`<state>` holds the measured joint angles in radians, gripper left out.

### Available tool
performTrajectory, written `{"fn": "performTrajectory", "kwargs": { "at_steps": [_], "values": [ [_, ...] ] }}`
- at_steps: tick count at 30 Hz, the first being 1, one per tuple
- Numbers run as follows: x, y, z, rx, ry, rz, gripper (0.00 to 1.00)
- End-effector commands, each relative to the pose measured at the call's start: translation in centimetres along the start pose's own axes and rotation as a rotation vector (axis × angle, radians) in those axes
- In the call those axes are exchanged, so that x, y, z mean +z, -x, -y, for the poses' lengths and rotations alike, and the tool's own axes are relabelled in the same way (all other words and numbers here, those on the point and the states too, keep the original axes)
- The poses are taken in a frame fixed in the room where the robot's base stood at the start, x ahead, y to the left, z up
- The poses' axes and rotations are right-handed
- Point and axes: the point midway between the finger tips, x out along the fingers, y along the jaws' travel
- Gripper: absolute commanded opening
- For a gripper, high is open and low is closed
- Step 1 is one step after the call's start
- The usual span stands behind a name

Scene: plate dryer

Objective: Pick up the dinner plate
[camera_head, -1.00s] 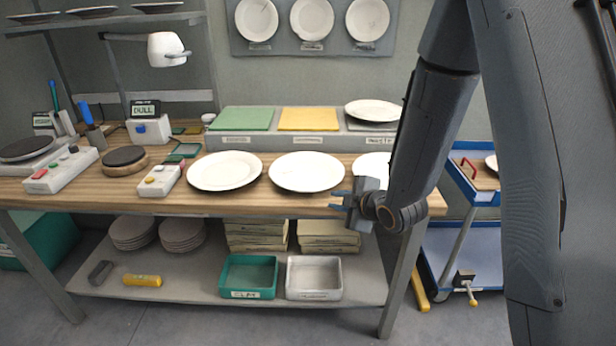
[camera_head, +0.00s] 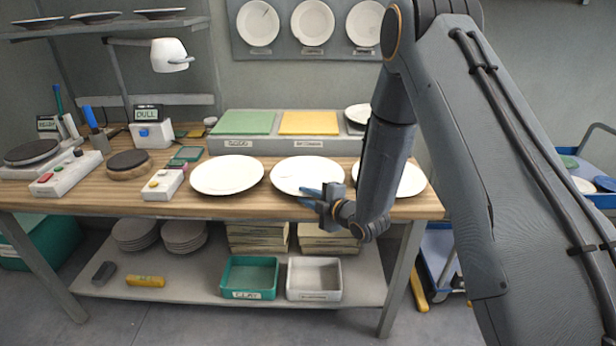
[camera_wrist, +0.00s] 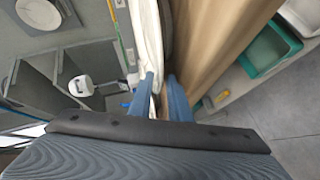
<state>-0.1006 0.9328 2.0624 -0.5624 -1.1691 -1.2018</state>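Three white plates lie in a row on the wooden bench: a left one (camera_head: 227,175), a middle one (camera_head: 300,171) and a right one (camera_head: 408,180). I cannot tell which is called the dinner plate. My gripper (camera_head: 307,196) is at the front rim of the middle plate, its blue fingers pointing left. In the wrist view my gripper (camera_wrist: 163,97) is open, with a gap between its fingers. A white plate edge (camera_wrist: 147,32) shows just beyond the left finger. I cannot tell whether the rim lies between the fingers or touches them.
The bench (camera_head: 205,205) has a raised shelf with a green pad (camera_head: 245,123), a yellow pad (camera_head: 308,122) and another plate (camera_head: 358,113). A green tray (camera_head: 249,278) and a white tray (camera_head: 314,279) sit below.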

Motion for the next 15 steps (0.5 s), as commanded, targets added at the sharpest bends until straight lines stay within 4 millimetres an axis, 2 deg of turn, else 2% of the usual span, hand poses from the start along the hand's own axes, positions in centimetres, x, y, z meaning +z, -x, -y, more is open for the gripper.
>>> {"fn": "performTrajectory", "kwargs": {
  "at_steps": [8, 9, 12, 15],
  "values": [
    [0.02, -0.56, 0.08, -0.001, -0.001, 0.001, 0.17],
    [0.02, -0.55, 0.08, -0.001, -0.001, 0.001, 0.15],
    [0.03, -0.54, 0.08, -0.001, -0.001, 0.001, 0.00],
    [0.03, -0.53, 0.08, -0.001, -0.002, 0.001, 0.00]
  ]
}}
